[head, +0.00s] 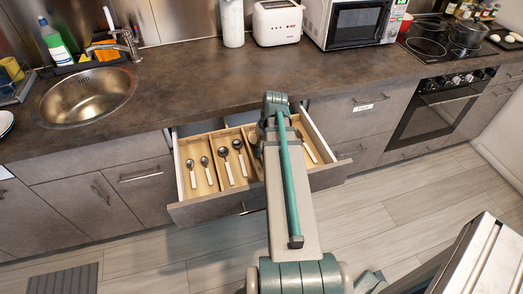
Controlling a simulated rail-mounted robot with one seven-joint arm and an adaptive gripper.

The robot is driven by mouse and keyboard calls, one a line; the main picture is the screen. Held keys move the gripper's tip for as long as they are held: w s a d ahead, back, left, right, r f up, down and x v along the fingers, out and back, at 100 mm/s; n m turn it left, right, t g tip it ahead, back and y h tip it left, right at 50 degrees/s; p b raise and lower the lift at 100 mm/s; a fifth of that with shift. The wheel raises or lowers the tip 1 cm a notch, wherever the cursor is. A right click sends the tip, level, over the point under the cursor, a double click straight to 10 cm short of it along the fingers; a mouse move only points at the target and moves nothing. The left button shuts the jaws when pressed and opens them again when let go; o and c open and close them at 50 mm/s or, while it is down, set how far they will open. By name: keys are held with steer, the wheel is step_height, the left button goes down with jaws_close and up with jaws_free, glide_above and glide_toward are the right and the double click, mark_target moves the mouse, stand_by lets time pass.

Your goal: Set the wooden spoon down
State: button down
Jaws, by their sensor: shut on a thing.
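I cannot make out the wooden spoon for certain. An open drawer (221,206) with light wooden dividers stands out from the counter. A thin pale piece (308,150) shows in its right part, beside my arm; I cannot tell if it is the spoon's handle. My arm reaches over the drawer and bends down at its far joint. My gripper is hidden behind my own arm link, so its fingers and anything in them do not show.
Several spoons with pale handles (228,173) lie in the drawer's left compartments. A toaster (277,22) and a microwave (352,24) stand at the back.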

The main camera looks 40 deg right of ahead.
steer(key=shift+f, duration=0.15)
steer(key=c, duration=1.2)
jaws_free()
step_height(320, 180, up, 12)
steer(key=s+d, duration=0.1)
steer(key=d, duration=0.1)
steer(key=shift+b, duration=0.3)
steer(key=shift+d, duration=0.1)
